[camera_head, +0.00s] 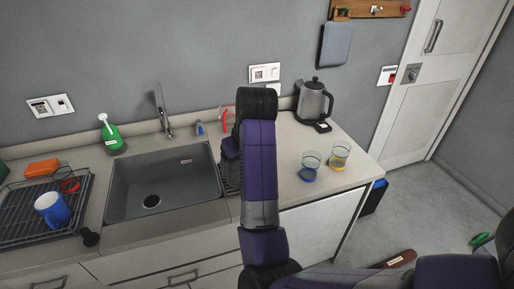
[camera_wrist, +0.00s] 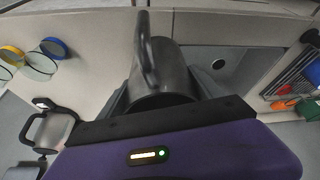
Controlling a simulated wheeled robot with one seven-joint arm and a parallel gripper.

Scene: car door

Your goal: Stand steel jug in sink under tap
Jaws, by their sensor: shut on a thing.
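The steel jug (camera_wrist: 170,75) is dark grey with a curved handle (camera_wrist: 145,50), seen close up in the wrist view. My gripper (camera_wrist: 163,93) is shut on the jug, with a finger on each side of its body. In the head view my arm hides the jug and most of the gripper, near the sink's right edge. The grey sink (camera_head: 180,185) looks empty, with a dark drain at its bottom. It also shows in the wrist view (camera_wrist: 245,72), to the right of the jug. The tap (camera_head: 163,112) stands behind the sink's back edge.
A dish rack (camera_head: 25,232) with a blue mug (camera_head: 52,211) stands left of the sink. A green bottle (camera_head: 111,136) is behind the sink. A kettle (camera_head: 314,99) and two glasses (camera_head: 311,166) (camera_head: 339,155) stand on the counter at right.

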